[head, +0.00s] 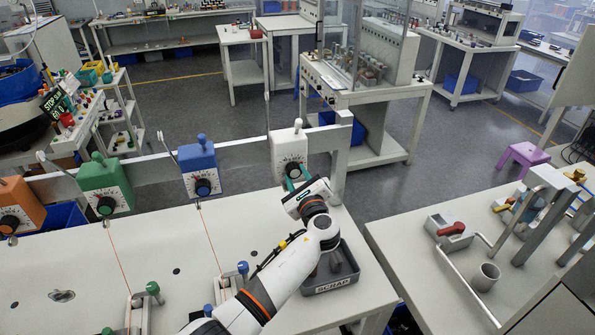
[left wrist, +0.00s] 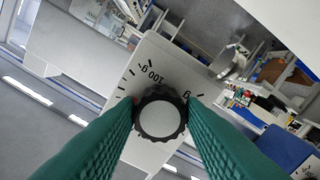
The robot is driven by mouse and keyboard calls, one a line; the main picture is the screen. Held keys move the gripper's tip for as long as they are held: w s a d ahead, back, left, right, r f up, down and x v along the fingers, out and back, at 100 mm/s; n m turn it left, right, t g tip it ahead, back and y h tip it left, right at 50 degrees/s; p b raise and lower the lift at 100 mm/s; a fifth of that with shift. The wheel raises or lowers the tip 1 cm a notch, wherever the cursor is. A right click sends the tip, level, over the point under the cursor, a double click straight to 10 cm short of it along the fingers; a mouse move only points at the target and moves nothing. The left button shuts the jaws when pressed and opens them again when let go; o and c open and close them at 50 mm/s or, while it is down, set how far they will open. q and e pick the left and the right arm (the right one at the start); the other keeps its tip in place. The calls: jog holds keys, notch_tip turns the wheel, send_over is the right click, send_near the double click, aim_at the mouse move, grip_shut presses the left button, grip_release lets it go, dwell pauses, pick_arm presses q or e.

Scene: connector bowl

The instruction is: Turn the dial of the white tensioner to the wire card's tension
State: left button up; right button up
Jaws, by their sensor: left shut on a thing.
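The white tensioner (head: 288,148) hangs on the rail at the back of the table, rightmost of the row. Its face carries a printed scale. Its black dial shows in the left wrist view (left wrist: 161,113), with "100 g" printed above it. My left gripper (head: 294,184) is at the front of the white tensioner. In the left wrist view its green ribbed fingers are shut on the dial, one on each side. The dial's pointer cannot be made out. I cannot make out a wire card. My right gripper is not in view.
Blue (head: 198,167), green (head: 104,186) and orange (head: 18,207) tensioners hang further left on the same rail. Thin orange wires run down from the green and blue ones. A dark tray marked SCRAP (head: 331,288) lies beside my left arm. The table's left middle is mostly clear.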

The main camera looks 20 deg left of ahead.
pick_arm(q)
jog(key=shift+r+m+p, duration=0.3)
jog(key=shift+m+p, duration=0.15)
jog(key=shift+m, duration=0.55)
jog(key=o, duration=0.9)
jog(key=shift+w+f, duration=0.1)
jog(key=shift+o, duration=0.4)
jog(key=shift+f, duration=0.15)
jog(key=b+v, duration=0.3)
jog(key=v, duration=0.9)
